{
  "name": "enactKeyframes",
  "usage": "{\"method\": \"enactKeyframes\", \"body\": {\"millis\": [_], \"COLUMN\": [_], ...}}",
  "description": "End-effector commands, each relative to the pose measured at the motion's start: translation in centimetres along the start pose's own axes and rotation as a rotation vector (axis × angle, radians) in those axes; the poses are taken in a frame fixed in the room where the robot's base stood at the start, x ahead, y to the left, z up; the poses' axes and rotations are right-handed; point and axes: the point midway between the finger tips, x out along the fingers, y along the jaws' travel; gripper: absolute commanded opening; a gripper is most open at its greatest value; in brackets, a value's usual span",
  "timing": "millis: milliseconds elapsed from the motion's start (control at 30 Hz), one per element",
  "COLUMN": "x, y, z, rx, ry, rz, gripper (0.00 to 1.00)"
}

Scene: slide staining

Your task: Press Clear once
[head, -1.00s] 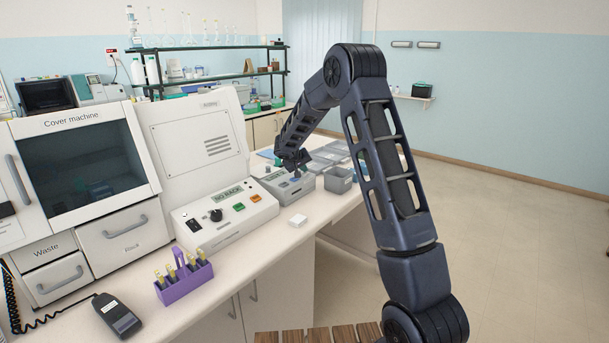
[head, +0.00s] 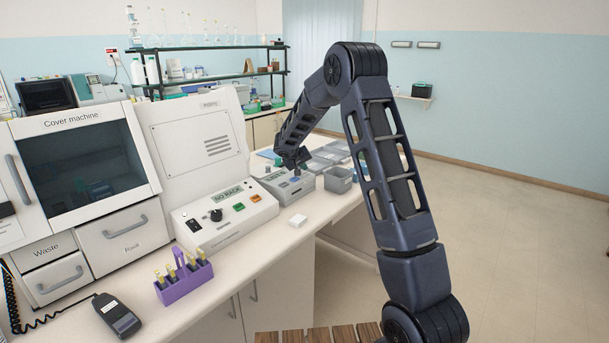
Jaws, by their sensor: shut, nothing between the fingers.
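My gripper (head: 298,168) is shut and empty, pointing down over a small grey device (head: 276,188) on the bench. The device has a dark display (head: 273,176) with small text that I cannot read. A small blue button (head: 295,179) shows on its top, just below my fingertips. I cannot tell whether the fingertips touch it, and its label is too small to read. The wider white panel to the left has a display reading "NO RACK" (head: 227,196), a black knob (head: 215,215), a green button (head: 239,207) and an orange button (head: 256,198).
A grey open bin (head: 339,180) stands close to the right of the device, with more trays behind it. A small white block (head: 297,221) lies in front. A purple rack (head: 186,284) with several yellow-topped items and a black handset (head: 117,316) are at the front left.

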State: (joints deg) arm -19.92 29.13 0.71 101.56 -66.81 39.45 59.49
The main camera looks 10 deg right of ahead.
Motion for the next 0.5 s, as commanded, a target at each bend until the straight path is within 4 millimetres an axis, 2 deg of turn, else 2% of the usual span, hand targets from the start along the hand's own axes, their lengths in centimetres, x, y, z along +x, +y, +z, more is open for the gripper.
{"method": "enactKeyframes", "body": {"millis": [500], "x": [-0.75], "y": [0.55], "z": [-0.56], "rx": [0.002], "ry": [0.001], "rz": [0.000], "gripper": [0.00]}}
